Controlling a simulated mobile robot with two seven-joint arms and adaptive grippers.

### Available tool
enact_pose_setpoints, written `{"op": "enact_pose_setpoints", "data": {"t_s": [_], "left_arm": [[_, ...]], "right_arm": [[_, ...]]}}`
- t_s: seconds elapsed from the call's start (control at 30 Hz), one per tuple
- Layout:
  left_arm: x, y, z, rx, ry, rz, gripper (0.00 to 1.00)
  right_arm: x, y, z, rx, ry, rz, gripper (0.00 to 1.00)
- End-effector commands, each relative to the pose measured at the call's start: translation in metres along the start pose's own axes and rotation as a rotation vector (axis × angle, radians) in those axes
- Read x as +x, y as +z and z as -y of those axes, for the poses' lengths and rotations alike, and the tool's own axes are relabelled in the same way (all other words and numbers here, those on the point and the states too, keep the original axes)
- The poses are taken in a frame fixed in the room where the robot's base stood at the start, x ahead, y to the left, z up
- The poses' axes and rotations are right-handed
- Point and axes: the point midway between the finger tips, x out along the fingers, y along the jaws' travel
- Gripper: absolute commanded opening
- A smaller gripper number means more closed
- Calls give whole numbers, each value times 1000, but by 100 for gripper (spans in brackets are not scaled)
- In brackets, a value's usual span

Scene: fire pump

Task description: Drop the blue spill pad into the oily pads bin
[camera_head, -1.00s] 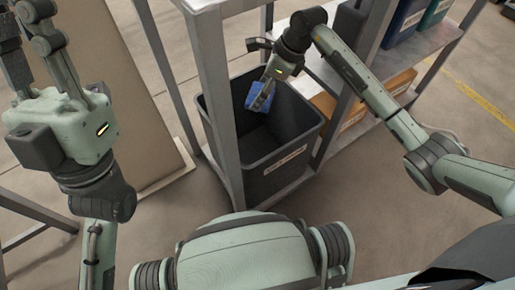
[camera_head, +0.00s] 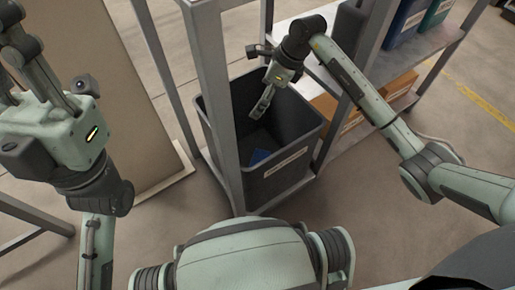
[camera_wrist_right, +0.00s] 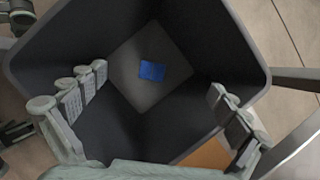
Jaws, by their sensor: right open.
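The blue spill pad (camera_head: 260,156) lies inside the dark grey bin (camera_head: 309,124). In the right wrist view the pad (camera_wrist_right: 152,71) rests flat on the bin's floor (camera_wrist_right: 136,88), apart from the walls. My right gripper (camera_head: 258,112) points down into the bin's mouth, above the pad. In the right wrist view its fingers (camera_wrist_right: 160,88) are spread with nothing between them. The bin has a pale label (camera_head: 286,162) on its front, too small to read. My left gripper is at the left of the head view, its fingertips cut off by the frame edge.
A grey metal rack post (camera_head: 213,100) stands right in front of the bin. Shelves at the right hold blue and green binders (camera_head: 405,22) and orange boxes (camera_head: 398,84). A beige panel (camera_head: 110,60) stands at the left. The floor (camera_head: 440,110) at the right is clear.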

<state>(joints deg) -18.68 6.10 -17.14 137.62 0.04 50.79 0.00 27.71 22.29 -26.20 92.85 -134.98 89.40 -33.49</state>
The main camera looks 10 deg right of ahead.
Motion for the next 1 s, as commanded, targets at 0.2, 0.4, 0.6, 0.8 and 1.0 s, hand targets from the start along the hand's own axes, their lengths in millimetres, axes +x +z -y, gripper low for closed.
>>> {"op": "enact_pose_setpoints", "data": {"t_s": [0.2, 0.4, 0.6, 0.8, 1.0], "left_arm": [[0, 0, 0, 0, 0, 1, 18], [0, 0, 0, 0, 0, 0, 18], [0, 0, 0, 0, 0, 0, 18], [0, 0, 0, 0, 0, 0, 18], [0, 0, 0, 0, 0, 1, 18]], "right_arm": [[-4, 0, 1, -1, -1, 0, 100], [-34, 0, 2, -3, -6, -1, 100], [-78, 0, 2, -2, -5, 0, 100], [-109, 0, 1, -1, -3, 0, 100], [-120, 0, 0, 0, 0, 0, 100]]}}
